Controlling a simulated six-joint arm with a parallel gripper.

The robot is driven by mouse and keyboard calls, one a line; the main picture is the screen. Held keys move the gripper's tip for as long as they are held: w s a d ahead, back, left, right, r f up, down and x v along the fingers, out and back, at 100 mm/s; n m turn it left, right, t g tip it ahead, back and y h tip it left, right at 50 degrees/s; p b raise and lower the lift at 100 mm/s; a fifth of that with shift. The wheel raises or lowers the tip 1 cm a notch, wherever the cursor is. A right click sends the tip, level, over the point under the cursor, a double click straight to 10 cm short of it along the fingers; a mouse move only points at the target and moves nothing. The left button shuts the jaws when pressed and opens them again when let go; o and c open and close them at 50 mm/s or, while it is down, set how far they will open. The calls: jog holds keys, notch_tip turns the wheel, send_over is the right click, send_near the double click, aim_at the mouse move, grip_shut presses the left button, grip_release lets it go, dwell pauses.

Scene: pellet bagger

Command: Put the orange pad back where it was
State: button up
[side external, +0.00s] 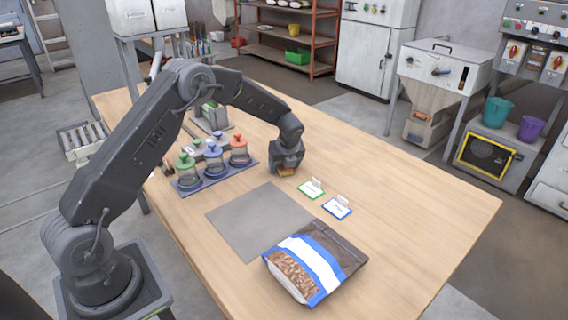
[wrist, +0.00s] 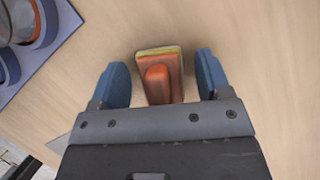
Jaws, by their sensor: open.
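The orange pad (wrist: 160,75) lies on the wooden table in the wrist view, an orange block with a raised orange grip and a yellowish edge at its far side. My gripper (wrist: 162,84) is open, with one blue finger on each side of the pad and a visible gap to each. In the side external view my gripper (side external: 287,166) is low over the table, just right of the tray of jars, and the pad (side external: 287,173) shows only in part beneath it. I cannot tell how high the fingertips are above the table.
A blue-grey tray (side external: 190,185) holds jars with green, blue and orange lids. A grey mat (side external: 245,222) lies in front. A pellet bag (side external: 315,262) lies near the front. The table's right side is clear.

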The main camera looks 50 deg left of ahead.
jog(key=s+d+r+n+t, duration=0.1)
jog(key=s+d+r+n, duration=0.25)
jog(key=r, duration=0.65)
jog(key=s+d+r+n, duration=0.2)
jog(key=s+d+r, duration=0.3)
jog(key=r, duration=0.5)
jog(key=s+d+r+n+t+h, duration=0.1)
jog(key=s+d+n, duration=0.2)
jog(key=s+n, duration=0.2)
jog(key=s+d+r+n+t+h, duration=0.1)
jog(key=s+n, duration=0.5)
jog(key=s, duration=0.6)
jog(key=s+d+r+n+h, duration=0.2)
jog(key=s+d+n, duration=0.4)
jog(key=s, duration=0.3)
jog(key=shift+r+t, duration=0.15)
jog(key=shift+t, duration=0.25)
